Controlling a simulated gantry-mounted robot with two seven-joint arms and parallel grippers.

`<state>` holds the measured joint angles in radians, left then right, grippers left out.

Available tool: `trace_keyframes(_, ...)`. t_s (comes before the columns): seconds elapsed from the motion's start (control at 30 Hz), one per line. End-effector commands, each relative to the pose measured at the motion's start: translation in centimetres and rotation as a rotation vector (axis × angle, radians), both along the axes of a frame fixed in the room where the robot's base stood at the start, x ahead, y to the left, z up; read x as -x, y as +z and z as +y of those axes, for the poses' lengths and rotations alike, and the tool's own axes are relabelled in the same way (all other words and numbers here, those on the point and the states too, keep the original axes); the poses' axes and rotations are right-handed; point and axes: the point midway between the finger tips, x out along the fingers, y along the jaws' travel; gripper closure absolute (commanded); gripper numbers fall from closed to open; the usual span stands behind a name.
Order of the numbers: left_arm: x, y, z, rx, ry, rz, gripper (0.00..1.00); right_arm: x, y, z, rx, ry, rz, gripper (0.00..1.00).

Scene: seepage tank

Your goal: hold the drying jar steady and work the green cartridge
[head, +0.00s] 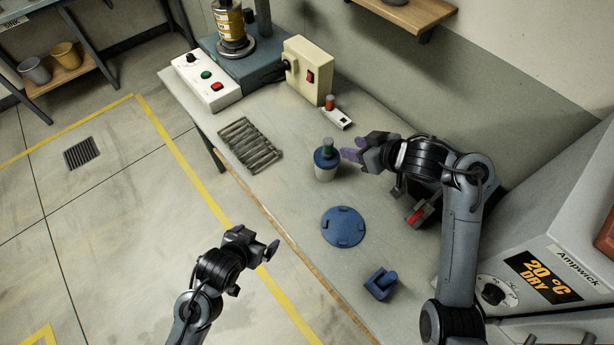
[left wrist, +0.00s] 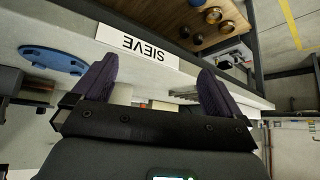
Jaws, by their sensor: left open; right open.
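The drying jar (head: 325,172) stands upright on the bench, a pale body with a dark blue lid. The green cartridge (head: 327,146) sticks up from the middle of its lid. My right gripper (head: 351,148) is open just right of the jar, its purple fingertips pointing at it, with nothing between them; I see a small gap to the jar. My left gripper (head: 262,243) is open and empty by the bench's front edge, well below the jar in the head view. Its two purple fingers also show in the left wrist view (left wrist: 157,88), where I cannot make out the jar.
A blue round plate (head: 343,227) and a blue block-like holder (head: 381,283) lie nearer. A dark slotted rack (head: 250,145) lies left of the jar. A small white device (head: 337,118) lies behind it. A grey Ampwick unit (head: 545,250) stands right. Bench between rack and plate is clear.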

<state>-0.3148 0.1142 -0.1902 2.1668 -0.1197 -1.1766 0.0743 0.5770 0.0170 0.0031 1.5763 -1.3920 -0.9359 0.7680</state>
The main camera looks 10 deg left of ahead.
Motion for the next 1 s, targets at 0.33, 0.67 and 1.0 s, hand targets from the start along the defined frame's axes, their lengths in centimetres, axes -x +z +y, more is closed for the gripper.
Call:
trace_keyframes(0.33,-13.3,2.1,-8.0,0.153,-0.183,-0.349,0.00,0.0,0.0,0.0,0.000,-0.001,0.000,0.57)
trace_keyframes(0.67,-17.5,3.5,-11.3,0.234,-0.262,-0.466,0.00,0.0,0.0,0.0,0.000,-0.001,0.000,0.57)
trace_keyframes(1.0,-21.2,2.0,-13.6,0.239,-0.264,-0.470,0.00,0.0,0.0,0.0,0.000,-0.001,0.000,0.57)
